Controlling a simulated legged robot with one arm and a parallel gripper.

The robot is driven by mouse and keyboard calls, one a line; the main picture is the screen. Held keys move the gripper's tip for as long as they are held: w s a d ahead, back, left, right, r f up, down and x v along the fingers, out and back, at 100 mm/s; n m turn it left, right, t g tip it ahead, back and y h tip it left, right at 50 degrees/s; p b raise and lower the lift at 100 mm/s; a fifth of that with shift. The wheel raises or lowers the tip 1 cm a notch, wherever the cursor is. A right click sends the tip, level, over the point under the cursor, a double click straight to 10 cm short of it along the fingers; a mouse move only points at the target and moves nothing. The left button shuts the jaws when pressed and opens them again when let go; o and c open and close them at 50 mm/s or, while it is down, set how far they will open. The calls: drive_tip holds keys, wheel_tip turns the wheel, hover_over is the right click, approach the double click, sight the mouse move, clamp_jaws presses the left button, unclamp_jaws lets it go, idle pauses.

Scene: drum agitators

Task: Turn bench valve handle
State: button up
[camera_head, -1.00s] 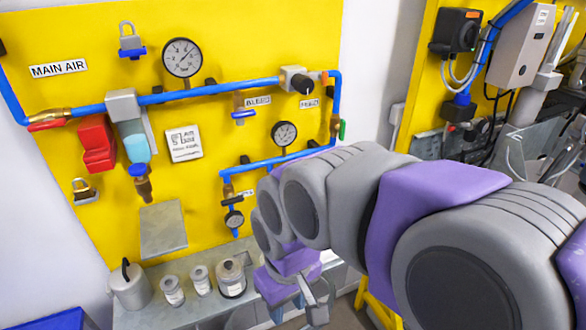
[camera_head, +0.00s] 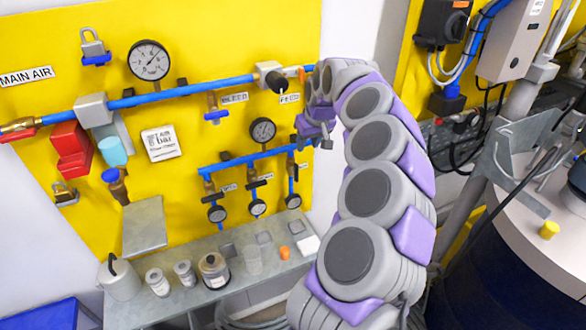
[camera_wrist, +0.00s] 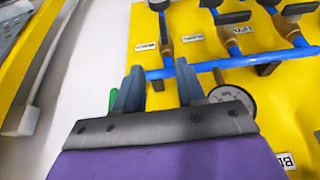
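On the yellow panel, small valves with dark handles sit on the lower blue branch pipe (camera_head: 245,159). In the wrist view, dark handles (camera_wrist: 234,18) and brass valve bodies (camera_wrist: 227,36) show beyond my fingers. I cannot tell which one is the bench valve. A green handle (camera_wrist: 113,98) shows beside my left finger, partly hidden by it. My gripper (camera_wrist: 159,68) is open and empty, with its fingers in front of the blue pipe (camera_wrist: 205,66). In the head view my gripper (camera_head: 318,143) is near the panel's right edge, where it hides the pipe drop.
A round gauge (camera_wrist: 232,100) is just right of my fingers in the wrist view. Below the panel, a grey bench (camera_head: 232,277) holds several jars and an orange item (camera_head: 284,253). A large drum (camera_head: 530,232) stands at the right.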

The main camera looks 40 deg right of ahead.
approach(296, 171)
drive_tip(key=x, duration=0.7)
drive_tip(key=d+x, duration=0.1)
drive_tip(key=x, duration=0.2)
drive_tip(key=shift+w+d+f, duration=0.1)
drive_tip(key=shift+w+f, duration=0.05)
drive_tip(key=shift+w, duration=0.15)
drive_tip(key=shift+w+a+f, duration=0.2)
drive_tip(key=shift+a+f, duration=0.15)
drive_tip(key=shift+f, duration=0.1)
drive_tip(key=shift+d, duration=0.15)
drive_tip(key=shift+d, duration=0.25)
drive_tip(key=shift+c, duration=1.2)
drive_tip(key=shift+a, duration=0.2)
clamp_jaws()
